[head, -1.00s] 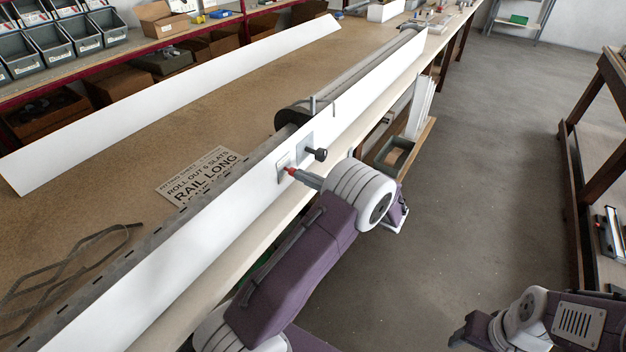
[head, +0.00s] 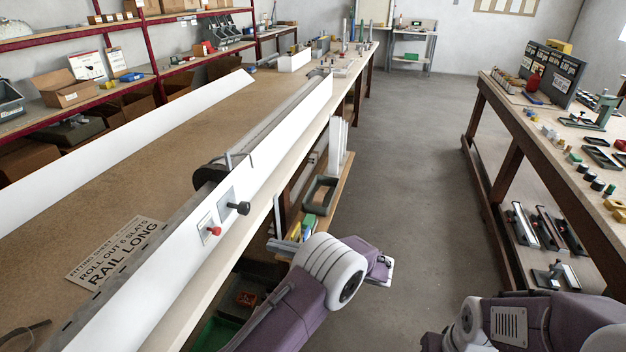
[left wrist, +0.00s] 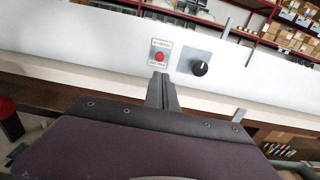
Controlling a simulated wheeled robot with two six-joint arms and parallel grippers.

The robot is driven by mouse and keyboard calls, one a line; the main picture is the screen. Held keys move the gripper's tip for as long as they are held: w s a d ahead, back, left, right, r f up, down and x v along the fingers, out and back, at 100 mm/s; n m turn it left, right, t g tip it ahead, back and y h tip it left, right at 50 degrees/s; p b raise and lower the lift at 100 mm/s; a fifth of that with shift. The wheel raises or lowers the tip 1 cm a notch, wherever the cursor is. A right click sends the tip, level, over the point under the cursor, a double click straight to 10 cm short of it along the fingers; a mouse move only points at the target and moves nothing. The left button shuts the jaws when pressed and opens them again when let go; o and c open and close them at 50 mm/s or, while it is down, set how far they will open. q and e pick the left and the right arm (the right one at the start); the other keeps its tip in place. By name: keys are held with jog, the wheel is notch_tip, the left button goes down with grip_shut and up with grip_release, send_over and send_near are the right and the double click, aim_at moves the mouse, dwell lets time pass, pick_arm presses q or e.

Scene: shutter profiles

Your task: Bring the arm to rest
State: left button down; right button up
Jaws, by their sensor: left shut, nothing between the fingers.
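My left arm reaches in from the bottom of the head view. Its gripper (head: 284,246) is shut and empty, below and to the right of the white rail's face, apart from the red button (head: 214,231). In the left wrist view the shut fingers (left wrist: 161,88) point toward the rail, just below the red button (left wrist: 159,57) on its small labelled plate. A black knob (left wrist: 199,68) on a grey plate sits to the right of the button. My right arm shows at the bottom right of the head view; its fingers do not show.
The long white rail (head: 278,128) runs along the bench's front edge. Below it stand a grey tray (head: 320,194) and upright white profiles (head: 338,145). A second bench (head: 510,125) stands at right. Clear floor (head: 410,150) lies between the benches.

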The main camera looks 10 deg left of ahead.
pick_arm(q)
jog(key=s+a+r+n+g+h+p, duration=0.2)
jog(key=s+a+r+n+g+p, duration=0.15)
jog(key=a+r, duration=0.6)
jog(key=s+a+n+g+h+p, duration=0.2)
jog(key=s+n+h, duration=0.3)
jog(key=s, duration=0.5)
jog(key=s+d+f+n+t+h+p, duration=0.1)
jog(key=s+d+f+n+t+h, duration=0.1)
jog(key=s+d+f+n+h, duration=0.4)
jog(key=w+d+f+n+t+h, duration=0.2)
jog(key=d+f+n+t+h, duration=0.1)
jog(key=d, duration=0.5)
notch_tip(320, 180, down, 3)
jog(key=shift+w+n+h, duration=0.15)
jog(key=shift+n+h, duration=0.7)
jog(key=shift+h, duration=0.25)
